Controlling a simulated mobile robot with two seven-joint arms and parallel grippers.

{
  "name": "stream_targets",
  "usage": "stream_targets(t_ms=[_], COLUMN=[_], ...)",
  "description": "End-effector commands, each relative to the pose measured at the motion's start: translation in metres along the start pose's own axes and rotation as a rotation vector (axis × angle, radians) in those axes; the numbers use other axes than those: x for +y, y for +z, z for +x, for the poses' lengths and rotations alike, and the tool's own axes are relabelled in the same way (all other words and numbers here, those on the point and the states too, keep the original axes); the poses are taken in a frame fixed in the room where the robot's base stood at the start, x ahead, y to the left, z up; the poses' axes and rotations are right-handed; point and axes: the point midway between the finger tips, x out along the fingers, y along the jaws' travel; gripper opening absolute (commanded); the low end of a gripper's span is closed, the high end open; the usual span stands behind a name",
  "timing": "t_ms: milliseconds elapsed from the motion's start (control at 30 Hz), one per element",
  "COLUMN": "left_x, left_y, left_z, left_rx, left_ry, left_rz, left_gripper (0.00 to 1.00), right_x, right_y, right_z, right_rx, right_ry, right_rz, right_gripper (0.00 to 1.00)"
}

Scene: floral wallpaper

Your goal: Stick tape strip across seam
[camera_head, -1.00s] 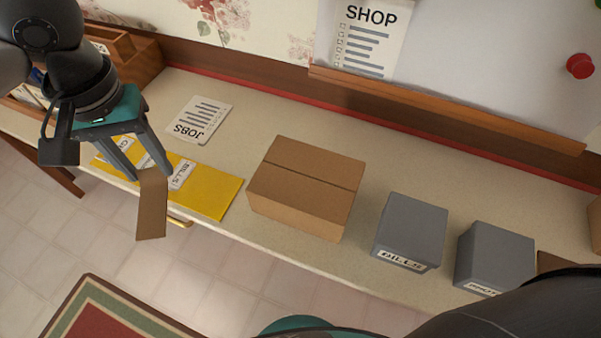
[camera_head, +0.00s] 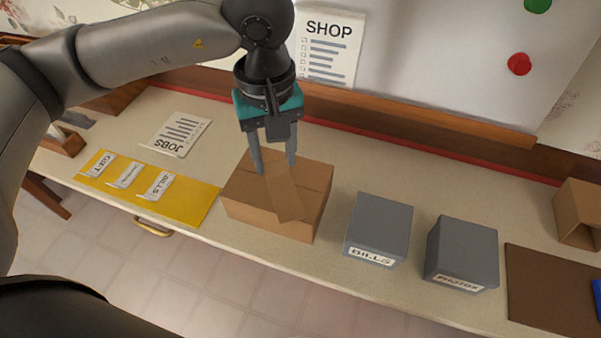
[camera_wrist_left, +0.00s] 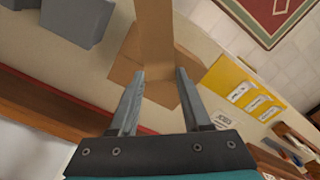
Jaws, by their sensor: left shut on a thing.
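A closed brown cardboard box (camera_head: 242,191) stands on the desk, with its seam running along the top, partly hidden by my gripper and the strip. My left gripper (camera_head: 275,166) is above the box, pointing down, shut on one end of a brown tape strip (camera_head: 286,198). The strip hangs slanted over the box top toward the front edge. I cannot tell whether it touches the cardboard. In the left wrist view the strip (camera_wrist_left: 155,40) extends away from between the fingers, with the box (camera_wrist_left: 124,70) behind it. My right gripper is not in view.
Yellow folders (camera_head: 190,204) lie left of the box, a JOBS sheet (camera_head: 178,134) behind them. Grey boxes, one labelled BILLS (camera_head: 382,226) and another (camera_head: 462,250), stand to the right. A brown mat (camera_head: 540,290) and an open carton (camera_head: 578,212) are farther right.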

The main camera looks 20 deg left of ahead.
Motion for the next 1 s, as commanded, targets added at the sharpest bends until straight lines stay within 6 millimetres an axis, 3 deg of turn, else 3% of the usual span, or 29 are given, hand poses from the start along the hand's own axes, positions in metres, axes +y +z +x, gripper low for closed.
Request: stream_targets(t_ms=[1000], left_x=[0.02], left_y=[0.014], left_z=[0.032], left_rx=[0.004], left_ry=[0.001], left_rz=[-1.939], left_gripper=[0.0], right_x=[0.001], right_y=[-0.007], right_z=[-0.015], right_rx=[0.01], right_ry=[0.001], right_rz=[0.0], right_gripper=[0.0])
